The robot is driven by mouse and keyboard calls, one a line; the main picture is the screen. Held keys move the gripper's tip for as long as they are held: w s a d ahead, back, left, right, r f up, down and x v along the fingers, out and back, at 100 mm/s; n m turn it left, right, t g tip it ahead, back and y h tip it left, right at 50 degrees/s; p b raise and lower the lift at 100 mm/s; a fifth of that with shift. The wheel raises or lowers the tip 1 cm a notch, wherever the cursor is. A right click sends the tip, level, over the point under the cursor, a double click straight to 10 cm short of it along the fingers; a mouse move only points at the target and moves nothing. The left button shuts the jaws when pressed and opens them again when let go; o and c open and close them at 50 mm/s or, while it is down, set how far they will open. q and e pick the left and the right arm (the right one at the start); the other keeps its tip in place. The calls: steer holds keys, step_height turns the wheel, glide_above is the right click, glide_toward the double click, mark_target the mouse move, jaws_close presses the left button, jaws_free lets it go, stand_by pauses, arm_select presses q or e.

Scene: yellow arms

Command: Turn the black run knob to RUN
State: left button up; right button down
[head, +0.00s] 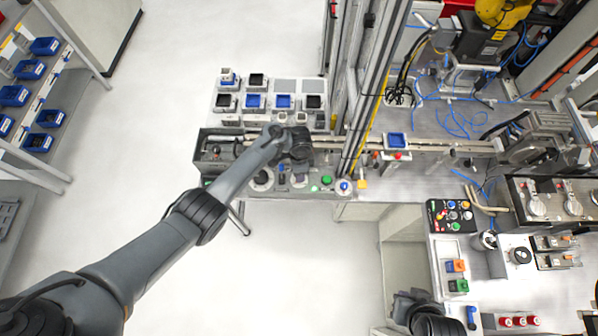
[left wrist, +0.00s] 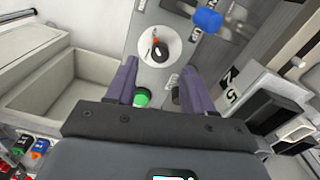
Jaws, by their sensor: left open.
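The black run knob (left wrist: 158,48) sits on a round white dial with a small red mark, on the grey control panel. It lies ahead of my left fingertips in the left wrist view, apart from them. In the head view, what looks like the same dial (head: 299,181) shows just in front of my left gripper (head: 297,152). My left gripper (left wrist: 157,75) is open and empty, with its two purple fingers spread. The printed labels around the dial are too small to read. My right gripper (head: 408,302) is at the bottom of the head view, and its fingers are unclear.
A green button (left wrist: 143,98) is beside the left finger, and a blue knob (left wrist: 207,20) is beyond the dial. Trays with blue and black bins (head: 255,101) stand behind. Open floor lies in front.

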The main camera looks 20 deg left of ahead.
arm_select(q)
step_height(320, 180, up, 6)
steer(key=p, duration=0.1)
stand_by(0.5)
steer(key=s+f+g, duration=0.3)
steer(key=s+f, duration=0.9)
steer(key=s, duration=0.3)
steer(key=s+a+f+n, duration=0.1)
steer(key=s+f+n, duration=0.1)
steer(key=s, duration=1.3)
steer(key=a+r+n+t, duration=0.2)
steer(key=r+n+t, duration=0.1)
steer(key=r, duration=1)
steer(key=w+a+r+n+t+p, duration=0.1)
steer(key=a+r+n+t, duration=0.1)
steer(key=r, duration=1.1)
steer(key=n+t, duration=0.1)
steer(key=n, duration=0.1)
steer(key=shift+a+r+n+t, duration=0.15)
steer(key=shift+r+n+t, duration=0.15)
steer(key=shift+r+n, duration=0.1)
